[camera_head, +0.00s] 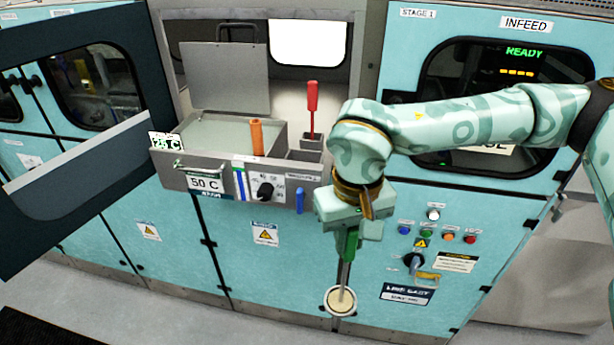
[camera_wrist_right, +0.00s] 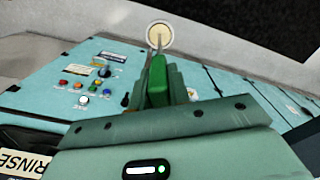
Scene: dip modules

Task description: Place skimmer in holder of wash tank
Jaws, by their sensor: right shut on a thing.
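The skimmer has a green handle (camera_head: 351,243), a thin metal shaft and a round pale head (camera_head: 341,300). My right gripper (camera_head: 349,232) is shut on the green handle, and the skimmer hangs head down in front of the machine, below and right of the tank. In the right wrist view, the green handle (camera_wrist_right: 156,82) sits between the fingers and the pale head (camera_wrist_right: 159,37) lies beyond. My left gripper is out of view.
An orange handle (camera_head: 256,138) stands up at the tank's right side. A raised grey lid (camera_head: 224,77) stands behind the tank. A dark-framed open door (camera_head: 85,165) is at left. A control panel with coloured buttons (camera_head: 448,235) is right of my gripper.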

